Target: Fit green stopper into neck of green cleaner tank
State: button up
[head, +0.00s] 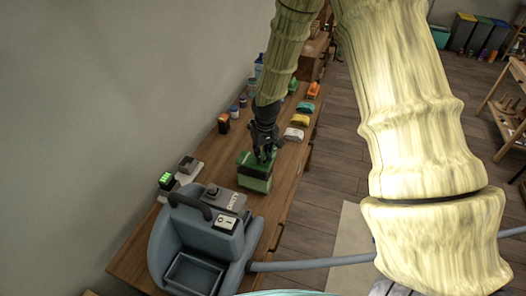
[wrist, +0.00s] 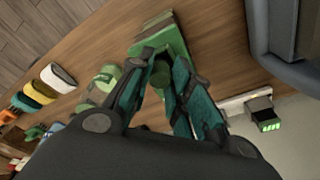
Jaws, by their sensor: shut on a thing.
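The green cleaner tank (head: 254,183) stands on the wooden bench, a boxy two-tone green body. In the wrist view the tank (wrist: 165,38) shows just beyond my fingertips. My gripper (head: 264,152) points down over the tank's top. In the wrist view my gripper (wrist: 160,85) is shut on the dark green, round stopper (wrist: 161,71). The stopper is close to the tank's top in the picture. The fingers hide the neck, so I cannot tell whether the stopper touches it or sits in it.
A blue-grey machine (head: 192,240) with a hose stands at the bench's near end. A green-lit device (head: 166,180) and an orange-topped dark box (head: 223,123) lie along the wall side. Coloured brushes, one white (head: 293,134), line the far right edge. A pale green container (wrist: 100,86) stands beside my fingers.

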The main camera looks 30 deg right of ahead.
aim_at(265, 165)
jog(key=o, duration=0.8)
jog(key=shift+c, duration=0.2)
jog(key=shift+r, duration=0.2)
notch_tip(265, 165, up, 12)
jog(key=s+b, duration=0.1)
jog(key=b, duration=0.3)
jog(key=shift+s+f, duration=0.2)
jog(key=shift+s, duration=0.05)
